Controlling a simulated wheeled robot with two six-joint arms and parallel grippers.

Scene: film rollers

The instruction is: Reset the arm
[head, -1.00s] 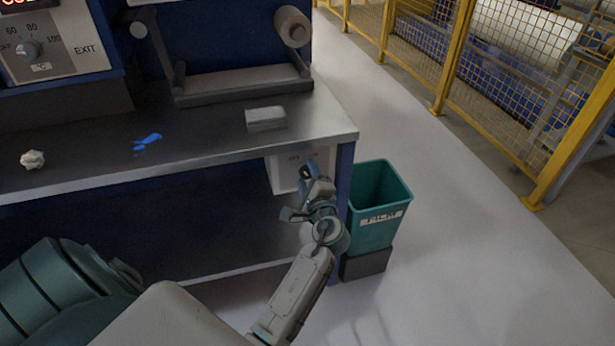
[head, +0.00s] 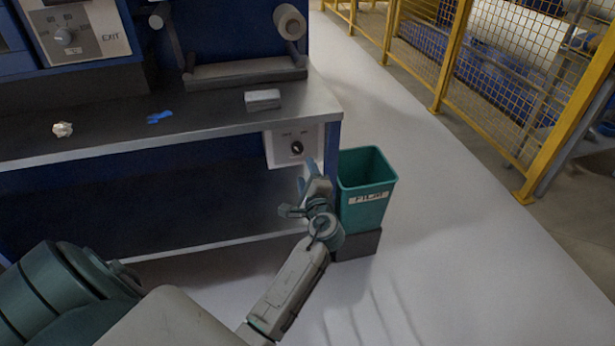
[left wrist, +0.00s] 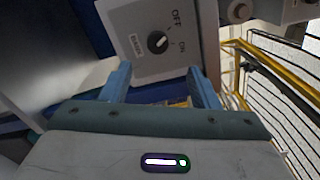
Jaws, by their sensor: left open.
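My left arm reaches up from the bottom middle of the head view. Its gripper (head: 298,187) is in front of the right end of the bench, below the worktop and just left of the green bin. In the left wrist view the gripper (left wrist: 160,85) is open, its two blue fingers apart with nothing between them. Beyond the fingers is a grey switch box (head: 284,149) with a black knob and OFF and ON marks; it also shows in the left wrist view (left wrist: 140,28). My right gripper does not show.
The worktop (head: 200,115) holds a crumpled white scrap (head: 63,129), a blue scrap (head: 160,117) and a grey block (head: 263,100). A green bin (head: 366,205) stands on a dark base beside the bench. A yellow mesh fence (head: 447,60) runs along the right. The floor between is clear.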

